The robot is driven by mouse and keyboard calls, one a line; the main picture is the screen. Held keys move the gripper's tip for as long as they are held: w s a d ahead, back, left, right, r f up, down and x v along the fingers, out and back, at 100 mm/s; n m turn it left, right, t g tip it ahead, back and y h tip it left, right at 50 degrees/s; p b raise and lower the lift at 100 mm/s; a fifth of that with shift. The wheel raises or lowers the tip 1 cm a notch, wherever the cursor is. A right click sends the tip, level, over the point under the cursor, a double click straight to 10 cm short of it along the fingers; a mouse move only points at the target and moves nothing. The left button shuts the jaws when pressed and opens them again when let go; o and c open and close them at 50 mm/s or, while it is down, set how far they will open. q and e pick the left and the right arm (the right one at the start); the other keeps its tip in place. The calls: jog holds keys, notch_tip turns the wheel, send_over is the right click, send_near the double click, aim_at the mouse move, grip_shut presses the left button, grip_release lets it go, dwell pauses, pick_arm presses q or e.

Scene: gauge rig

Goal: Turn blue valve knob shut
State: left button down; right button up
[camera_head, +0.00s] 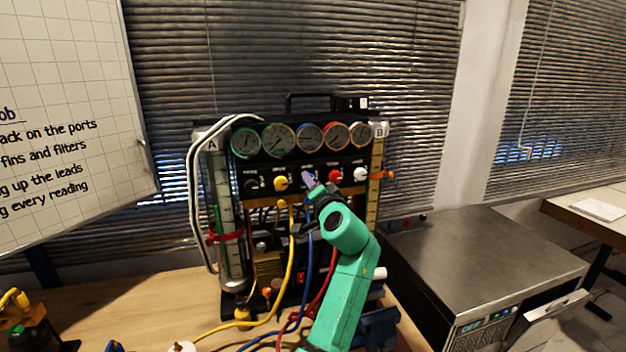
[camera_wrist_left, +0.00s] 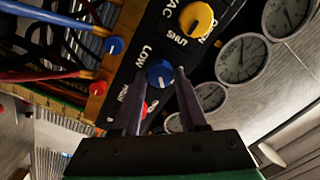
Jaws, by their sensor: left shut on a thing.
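The blue valve knob (camera_wrist_left: 160,72) sits on the black panel beside the label LOW in the left wrist view. My left gripper (camera_wrist_left: 158,82) has one finger on each side of it and is shut on it. In the head view my left gripper (camera_head: 309,181) reaches the row of knobs and its fingers cover most of the blue knob. The knob's pointer position is too small to tell. My right gripper is not in view.
The yellow knob (camera_head: 281,183) and red knob (camera_head: 335,176) flank the gripped one, with a white knob (camera_head: 361,174) farther right. Several gauges (camera_head: 309,137) sit above. Yellow, blue and red hoses hang below the knobs. A metal-topped cabinet (camera_head: 485,250) stands at right.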

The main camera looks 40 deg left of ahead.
pick_arm(q)
jog(key=m+p, duration=0.2)
jog(key=m, duration=0.1)
jog(key=m+p, duration=0.1)
jog(key=m, duration=0.2)
jog(key=m+p, duration=0.2)
jog(key=shift+a+r+m+p, duration=0.1)
jog(key=shift+r+m+p, duration=0.25)
jog(key=shift+m, duration=0.05)
dwell(0.4)
jog(key=shift+c, duration=2.2)
grip_release()
jog(key=shift+a, duration=0.1)
jog(key=b+v, duration=0.5)
jog(key=v, duration=0.9)
jog(key=shift+f, duration=0.3)
jog(key=shift+s, duration=0.1)
